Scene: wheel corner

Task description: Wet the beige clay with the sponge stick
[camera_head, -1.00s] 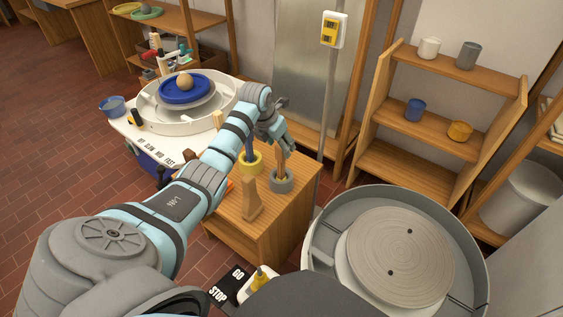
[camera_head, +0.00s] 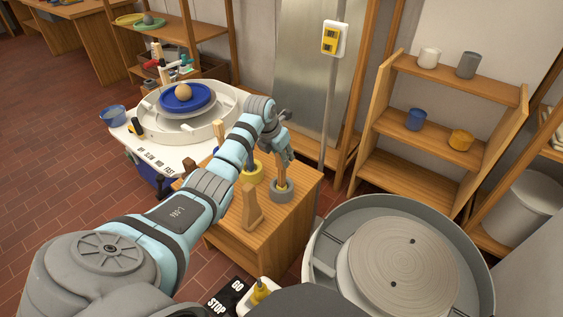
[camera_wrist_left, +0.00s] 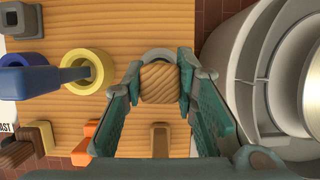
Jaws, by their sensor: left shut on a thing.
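The beige clay (camera_head: 183,91) is a ball on a blue disc (camera_head: 200,99) on the far wheel. My left gripper (camera_head: 283,155) is over the small wooden cabinet, shut on a wooden-handled stick (camera_head: 282,184). The stick stands in a grey ring holder (camera_head: 283,194). In the left wrist view the stick's square wooden end (camera_wrist_left: 160,84) is between the fingers, with the grey ring below it. Its lower end is hidden, so I cannot tell whether it bears a sponge. My right gripper is not in view.
A blue-handled tool (camera_wrist_left: 30,78) stands in a yellow ring holder (camera_wrist_left: 104,66) beside the grey one. A wooden tool (camera_head: 252,210) stands on the cabinet (camera_head: 285,232). A second wheel (camera_head: 402,262) is close at right. A blue bowl (camera_head: 113,116) sits beside the far wheel.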

